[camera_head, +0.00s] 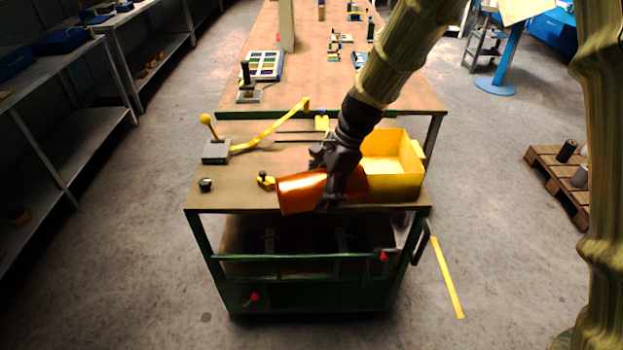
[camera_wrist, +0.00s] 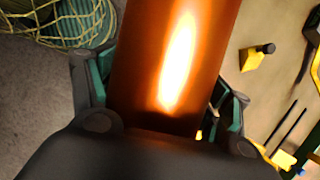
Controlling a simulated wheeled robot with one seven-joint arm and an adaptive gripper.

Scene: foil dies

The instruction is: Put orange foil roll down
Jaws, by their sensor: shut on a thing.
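I cannot tell whether the roll touches the bench top.
A yellow bin (camera_head: 392,188) stands right of my gripper. A yellow block with a dark knob (camera_head: 265,181), a black cup (camera_head: 206,185) and a lever press (camera_head: 216,151) stand to the left. The bench top (camera_head: 235,190) is bare between them. Netted green rolls (camera_wrist: 75,22) show in the wrist view.

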